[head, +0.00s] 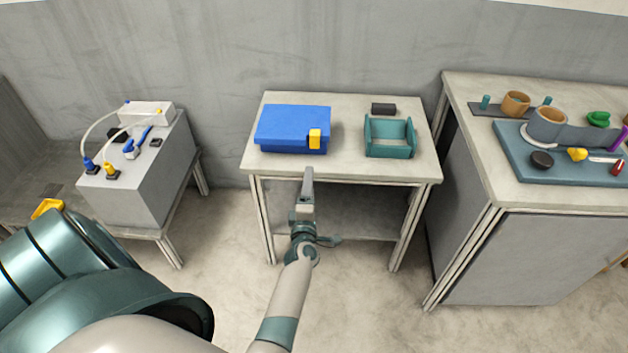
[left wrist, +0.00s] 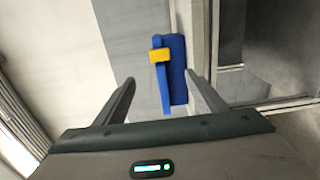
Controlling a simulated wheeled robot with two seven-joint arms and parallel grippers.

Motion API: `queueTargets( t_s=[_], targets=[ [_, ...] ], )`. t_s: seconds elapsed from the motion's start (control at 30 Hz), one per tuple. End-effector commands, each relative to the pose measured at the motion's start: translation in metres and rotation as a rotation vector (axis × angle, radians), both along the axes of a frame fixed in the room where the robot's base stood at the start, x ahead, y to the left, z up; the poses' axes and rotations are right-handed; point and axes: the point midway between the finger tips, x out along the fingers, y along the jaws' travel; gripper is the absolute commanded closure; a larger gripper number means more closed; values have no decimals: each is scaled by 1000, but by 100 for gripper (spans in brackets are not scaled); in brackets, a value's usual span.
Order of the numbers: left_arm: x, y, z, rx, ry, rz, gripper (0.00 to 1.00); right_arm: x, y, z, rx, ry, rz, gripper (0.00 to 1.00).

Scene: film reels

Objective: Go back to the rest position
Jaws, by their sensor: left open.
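My left gripper (head: 308,175) is in front of the middle table's front edge, below the blue box in the picture. In the head view its fingers overlap edge-on. In the left wrist view (left wrist: 162,92) the two fingers stand well apart with nothing gripped. The blue box (head: 285,122) lies on the table with a yellow latch (head: 314,138) on its front. The box also shows beyond the fingers in the left wrist view (left wrist: 178,70), with the yellow latch (left wrist: 160,55). My right gripper is in neither view.
The middle table (head: 345,168) also holds an open teal bin (head: 390,153) and a dark block (head: 383,108). A right-hand counter (head: 480,190) carries cups and small items. At left a grey block (head: 140,190) holds plugs and cables. Floor (head: 370,310) is clear in front.

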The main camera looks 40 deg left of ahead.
Motion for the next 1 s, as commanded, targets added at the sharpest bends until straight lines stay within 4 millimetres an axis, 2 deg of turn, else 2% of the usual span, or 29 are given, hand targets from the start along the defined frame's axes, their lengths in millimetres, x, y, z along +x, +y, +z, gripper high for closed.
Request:
queueTargets(
  t_s=[0.3, 0.37, 0.47, 0.57, 0.67, 0.77, 0.87, 1.0],
  targets=[
    [0, -1, -2, 4, 7, -4, 36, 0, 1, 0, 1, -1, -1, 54],
    [0, -4, -7, 12, 22, -14, 36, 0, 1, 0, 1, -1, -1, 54],
    [0, -14, -25, 41, 75, -47, 36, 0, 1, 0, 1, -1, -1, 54],
    [-3, -32, -55, 92, 161, -106, 36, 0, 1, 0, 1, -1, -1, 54],
    [-11, -57, -97, 165, 280, -191, 36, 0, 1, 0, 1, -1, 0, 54],
    [-27, -86, -146, 254, 416, -297, 36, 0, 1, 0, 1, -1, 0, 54],
    [-53, -113, -198, 347, 554, -413, 36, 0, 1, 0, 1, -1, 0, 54],
    [-101, -145, -266, 475, 733, -580, 36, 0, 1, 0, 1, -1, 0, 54]
  ],
)
